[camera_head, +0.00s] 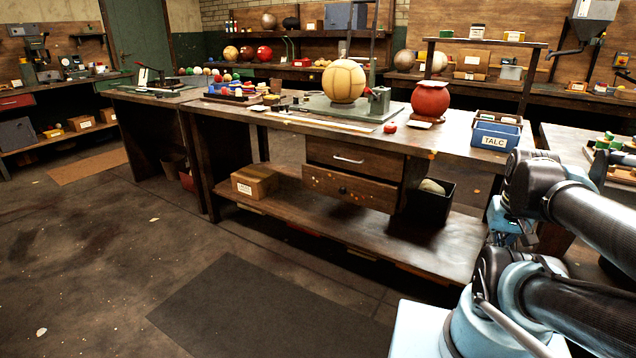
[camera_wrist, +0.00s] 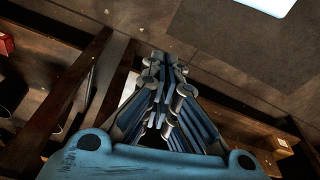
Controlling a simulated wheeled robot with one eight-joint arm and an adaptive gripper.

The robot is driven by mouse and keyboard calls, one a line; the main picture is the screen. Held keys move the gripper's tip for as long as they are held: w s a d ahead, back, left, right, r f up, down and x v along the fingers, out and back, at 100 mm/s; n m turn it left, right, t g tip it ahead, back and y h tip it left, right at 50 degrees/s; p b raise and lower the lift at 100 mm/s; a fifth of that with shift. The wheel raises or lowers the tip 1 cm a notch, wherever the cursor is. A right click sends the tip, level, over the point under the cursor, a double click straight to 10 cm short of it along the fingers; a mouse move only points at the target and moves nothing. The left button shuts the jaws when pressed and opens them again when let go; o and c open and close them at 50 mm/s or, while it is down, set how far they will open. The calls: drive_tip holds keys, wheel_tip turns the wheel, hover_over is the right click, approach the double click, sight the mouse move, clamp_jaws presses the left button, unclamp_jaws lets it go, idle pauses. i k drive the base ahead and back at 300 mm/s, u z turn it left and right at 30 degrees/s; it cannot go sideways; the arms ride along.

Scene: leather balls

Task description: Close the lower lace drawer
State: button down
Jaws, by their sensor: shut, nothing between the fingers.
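The workbench (camera_head: 262,108) has two stacked wooden drawers under its top. The upper drawer (camera_head: 375,168) has a pale bar handle. The lower drawer (camera_head: 325,182) has a small dark knob, and its front stands a little forward of the upper one. My gripper (camera_wrist: 166,66) is shut and empty in the wrist view, with its blue fingers together. In the head view it is at the bench's right end, partly hidden by my arm, well to the right of the drawers and apart from them. I cannot make out the drawer fronts in the wrist view.
A black bin (camera_head: 432,205) stands on the lower shelf (camera_head: 330,222), just right of the drawers. A cardboard box (camera_head: 255,183) is on the shelf's left. A blue TALC bin (camera_head: 496,136) sits on the bench top's right end. Floor around the dark mat (camera_head: 270,305) is clear.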

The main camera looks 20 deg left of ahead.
sight(383, 196)
drive_tip(key=u, duration=2.75)
drive_tip(key=i, duration=0.4)
drive_tip(key=z, duration=2.5)
